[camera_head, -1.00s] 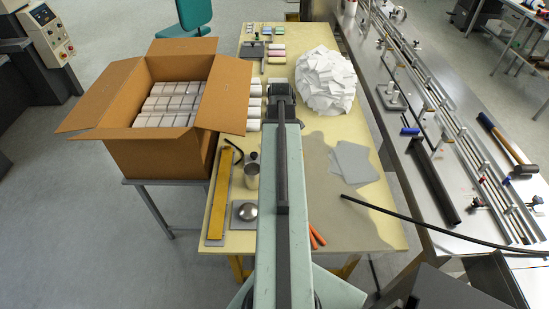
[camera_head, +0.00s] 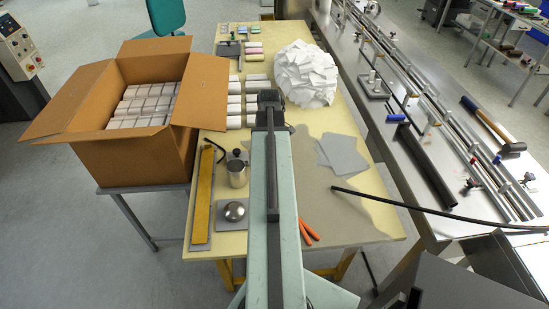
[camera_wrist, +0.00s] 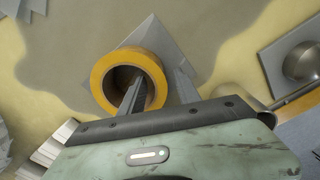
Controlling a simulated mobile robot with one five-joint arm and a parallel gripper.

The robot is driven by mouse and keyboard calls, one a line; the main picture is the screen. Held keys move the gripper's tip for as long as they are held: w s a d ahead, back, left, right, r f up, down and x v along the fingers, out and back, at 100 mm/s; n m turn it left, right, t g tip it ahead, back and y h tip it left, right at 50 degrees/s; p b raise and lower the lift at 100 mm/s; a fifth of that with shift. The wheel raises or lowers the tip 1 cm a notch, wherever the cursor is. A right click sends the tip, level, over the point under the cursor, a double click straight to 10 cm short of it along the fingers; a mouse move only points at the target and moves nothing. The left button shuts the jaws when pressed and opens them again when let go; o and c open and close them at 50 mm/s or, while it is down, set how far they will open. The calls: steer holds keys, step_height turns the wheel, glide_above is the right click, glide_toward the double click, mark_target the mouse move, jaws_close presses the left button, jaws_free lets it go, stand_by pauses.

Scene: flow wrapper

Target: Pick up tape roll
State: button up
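The tape roll (camera_wrist: 98,86) is a yellow-orange ring with a dark hole, seen in the wrist view above a grey sheet (camera_wrist: 146,36). My gripper (camera_wrist: 160,85) is at the roll, with its fingers spread. One dark finger reaches into the roll's hole, and the other is outside its right side. The ring's right wall lies between them, with a small gap seeming to show at the outer finger. I cannot tell whether the fingers touch the roll. In the head view the roll and fingertips are hidden by my arm.
A metal dome (camera_head: 235,211) and steel cup (camera_head: 237,174) stand on the table (camera_head: 347,207) left of my arm. An open carton (camera_head: 130,160) is farther left. A white crumpled pile (camera_head: 306,74), grey sheets (camera_head: 343,154) and orange-handled tool (camera_head: 308,231) lie right of it.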

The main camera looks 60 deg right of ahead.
steer(key=shift+f, duration=0.25)
jaws_close()
stand_by(1.3)
